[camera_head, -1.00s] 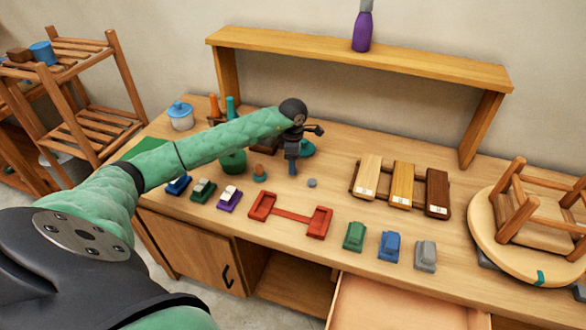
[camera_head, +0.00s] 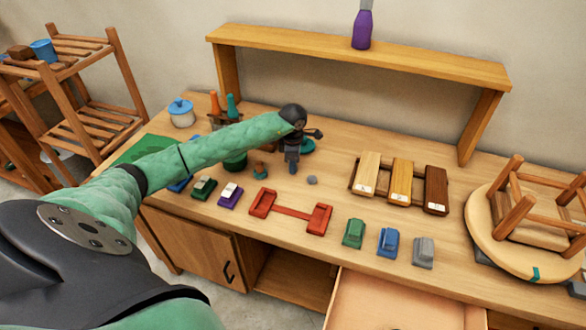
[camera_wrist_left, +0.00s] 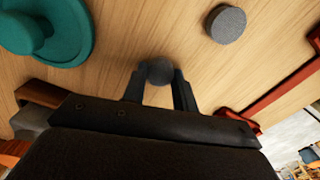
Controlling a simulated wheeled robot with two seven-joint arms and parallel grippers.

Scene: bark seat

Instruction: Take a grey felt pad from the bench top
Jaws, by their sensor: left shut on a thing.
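My left gripper (camera_head: 292,168) is low over the bench top (camera_head: 340,215), pointing down. In the left wrist view its fingers (camera_wrist_left: 158,78) are shut on a round dark-grey felt pad (camera_wrist_left: 158,70), held between the tips. I cannot tell whether this pad is clear of the wood. A second grey felt pad (camera_head: 312,180) lies flat on the bench just right of the gripper; it also shows in the left wrist view (camera_wrist_left: 226,24). My right gripper is not in view.
A teal round object (camera_head: 307,146) stands close behind the gripper. A red rack (camera_head: 291,213) lies in front. Wooden blocks (camera_head: 400,182) and an upturned stool (camera_head: 535,225) are to the right. A shelf (camera_head: 355,55) spans the back. A drawer (camera_head: 400,302) stands open in front.

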